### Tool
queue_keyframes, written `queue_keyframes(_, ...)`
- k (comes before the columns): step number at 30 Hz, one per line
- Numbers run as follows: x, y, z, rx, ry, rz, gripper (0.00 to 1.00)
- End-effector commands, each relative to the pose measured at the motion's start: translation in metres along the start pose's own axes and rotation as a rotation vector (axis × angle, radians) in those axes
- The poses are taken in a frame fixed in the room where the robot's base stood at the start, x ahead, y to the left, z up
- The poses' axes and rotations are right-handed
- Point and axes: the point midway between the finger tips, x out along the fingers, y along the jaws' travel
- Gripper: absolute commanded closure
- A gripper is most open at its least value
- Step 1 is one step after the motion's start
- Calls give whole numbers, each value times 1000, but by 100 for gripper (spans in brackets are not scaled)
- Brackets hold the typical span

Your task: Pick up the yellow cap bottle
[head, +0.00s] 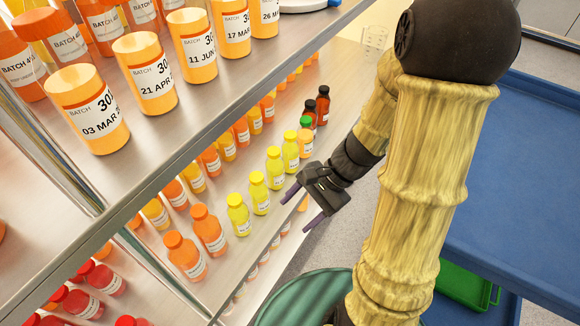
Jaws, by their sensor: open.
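Several bottles with yellow caps and yellow contents stand upright in a slanting row along the front edge of the middle shelf (222,278). The nearest yellow cap bottle (239,216) is at the lower left of the row. Others are a second yellow cap bottle (259,194), a third yellow cap bottle (275,168) and one more farther back. My gripper (296,212) is open and empty, just right of the row, with its two dark fingers pointing toward the lower left. I see no contact with any bottle.
Orange bottles (209,231) stand left of the yellow row. A green-capped bottle (305,138) and dark-capped red bottles (322,105) stand beyond it. The upper shelf (190,125) overhangs with orange jars. A round green bin (305,300) is below; a blue surface (525,190) is right.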

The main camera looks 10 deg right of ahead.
Motion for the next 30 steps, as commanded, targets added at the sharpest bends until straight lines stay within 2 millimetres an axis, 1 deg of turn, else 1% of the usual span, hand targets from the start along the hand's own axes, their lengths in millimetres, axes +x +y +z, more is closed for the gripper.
queue_keyframes(1, 19, 1, -16, 65, -41, -48, 37)
queue_keyframes(3, 30, -5, -26, 150, -98, -121, 37)
queue_keyframes(8, 49, -22, -58, 334, -225, -304, 37)
queue_keyframes(11, 56, -33, -82, 440, -299, -431, 37)
queue_keyframes(12, 58, -37, -94, 480, -327, -483, 37)
queue_keyframes(14, 59, -42, -111, 539, -369, -565, 37)
queue_keyframes(17, 59, -48, -144, 631, -432, -707, 37)
queue_keyframes(18, 59, -49, -159, 666, -456, -766, 37)
queue_keyframes(24, 47, -46, -231, 811, -551, -1059, 37)
queue_keyframes(27, 40, -42, -252, 849, -574, -1153, 37)
queue_keyframes(30, 34, -42, -259, 863, -584, -1193, 37)
